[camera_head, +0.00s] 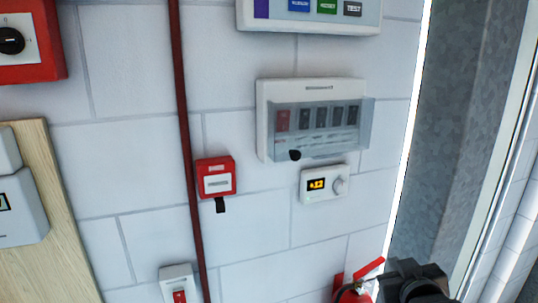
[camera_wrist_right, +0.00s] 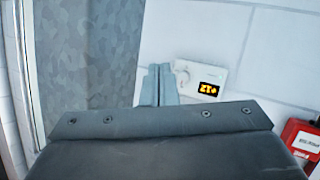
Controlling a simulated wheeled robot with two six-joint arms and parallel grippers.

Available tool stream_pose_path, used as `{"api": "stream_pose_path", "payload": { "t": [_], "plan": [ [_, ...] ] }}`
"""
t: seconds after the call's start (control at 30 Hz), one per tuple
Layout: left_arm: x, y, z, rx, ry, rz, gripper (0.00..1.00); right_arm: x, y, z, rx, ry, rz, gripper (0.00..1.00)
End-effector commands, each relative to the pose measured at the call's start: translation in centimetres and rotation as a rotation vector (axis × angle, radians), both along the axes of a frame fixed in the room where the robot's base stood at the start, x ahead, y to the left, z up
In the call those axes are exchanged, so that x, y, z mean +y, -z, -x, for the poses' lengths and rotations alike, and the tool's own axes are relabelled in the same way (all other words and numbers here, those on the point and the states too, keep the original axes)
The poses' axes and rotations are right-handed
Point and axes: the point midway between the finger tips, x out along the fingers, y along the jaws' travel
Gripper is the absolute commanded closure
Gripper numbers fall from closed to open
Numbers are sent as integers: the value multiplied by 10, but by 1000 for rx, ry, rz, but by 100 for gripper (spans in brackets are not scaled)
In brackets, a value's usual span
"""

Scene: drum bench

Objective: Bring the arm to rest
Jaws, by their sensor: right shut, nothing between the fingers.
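My right gripper (camera_head: 412,280) is a dark shape at the lower right of the head view, in front of the wall and beside a red fire extinguisher. In the right wrist view its two grey fingers (camera_wrist_right: 157,85) are together, with nothing between them. Behind them is a white wall, with a small white thermostat (camera_wrist_right: 200,80) just to their right in that view. I cannot tell how far the fingers are from the wall. My left gripper is not in view.
A breaker box (camera_head: 317,117) with a clear cover hangs above the thermostat (camera_head: 323,184). A red call point (camera_head: 216,178) sits beside a red pipe (camera_head: 184,120). The red extinguisher (camera_head: 352,294) is partly cut off. A grey panel (camera_head: 435,150) stands at right.

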Motion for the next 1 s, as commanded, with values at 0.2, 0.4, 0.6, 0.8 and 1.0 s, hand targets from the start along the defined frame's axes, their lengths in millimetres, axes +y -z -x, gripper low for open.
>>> {"api": "stream_pose_path", "payload": {
  "t": [0.2,0.4,0.6,0.8,1.0],
  "plan": [
    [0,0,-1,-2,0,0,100,-22,113,74,287,57,-43,100],
    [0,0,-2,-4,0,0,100,-35,189,159,533,114,-84,100],
    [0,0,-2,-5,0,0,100,-42,233,237,727,163,-117,100],
    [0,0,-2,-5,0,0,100,-44,255,300,874,206,-142,100],
    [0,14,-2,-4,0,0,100,-48,311,298,913,212,-151,100]
  ]
}}
